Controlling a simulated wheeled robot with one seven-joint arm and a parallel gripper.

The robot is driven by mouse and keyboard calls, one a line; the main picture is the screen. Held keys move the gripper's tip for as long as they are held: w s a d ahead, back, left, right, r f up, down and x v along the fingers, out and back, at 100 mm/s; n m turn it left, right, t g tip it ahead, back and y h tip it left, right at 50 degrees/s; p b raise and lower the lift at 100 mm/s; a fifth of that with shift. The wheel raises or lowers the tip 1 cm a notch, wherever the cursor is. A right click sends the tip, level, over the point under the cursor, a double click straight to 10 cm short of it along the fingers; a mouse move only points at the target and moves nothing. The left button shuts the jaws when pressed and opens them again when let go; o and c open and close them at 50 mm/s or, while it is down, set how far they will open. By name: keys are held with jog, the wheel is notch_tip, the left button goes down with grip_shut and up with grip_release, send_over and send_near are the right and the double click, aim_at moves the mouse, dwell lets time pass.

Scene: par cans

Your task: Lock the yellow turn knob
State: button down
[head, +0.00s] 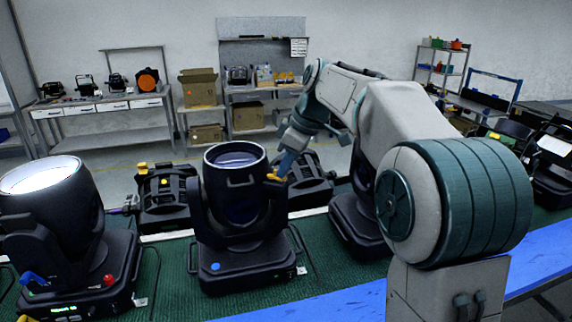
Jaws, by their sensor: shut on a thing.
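The middle par can (236,160) is a black drum-shaped light held in a black yoke on a base with a blue dot. The small yellow turn knob (273,178) sits at the right side of its yoke, near the upper end. My gripper (281,172) reaches down to it from the upper right with blue fingers. It is shut on the yellow knob. The fingertips are small here and partly cover the knob, so its turn angle cannot be read.
A lit par can (48,182) with blue and red knobs stands at left. More black fixtures stand behind, including one with yellow parts (165,190), and at right. All rest on a green mat (185,275); a blue strip (290,308) runs along the front.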

jog(key=shift+r, duration=0.1)
jog(key=c, duration=1.5)
grip_release()
jog(key=shift+c, duration=0.2)
jog(key=v, duration=1.3)
jog(key=shift+d+r, duration=0.3)
jog(key=s+d+f+m+t+h, duration=0.1)
jog(key=s+f+m, duration=0.5)
jog(key=s+f, duration=0.7)
jog(key=s+d+f+m+t+h+b, duration=0.1)
jog(key=s+d+f+m+h, duration=0.2)
jog(key=s+f+m, duration=0.4)
jog(key=s+d+f, duration=0.1)
jog(key=s+f, duration=0.4)
jog(key=f, duration=0.2)
jog(key=shift+s+d, duration=0.35)
jog(key=shift+d, duration=0.05)
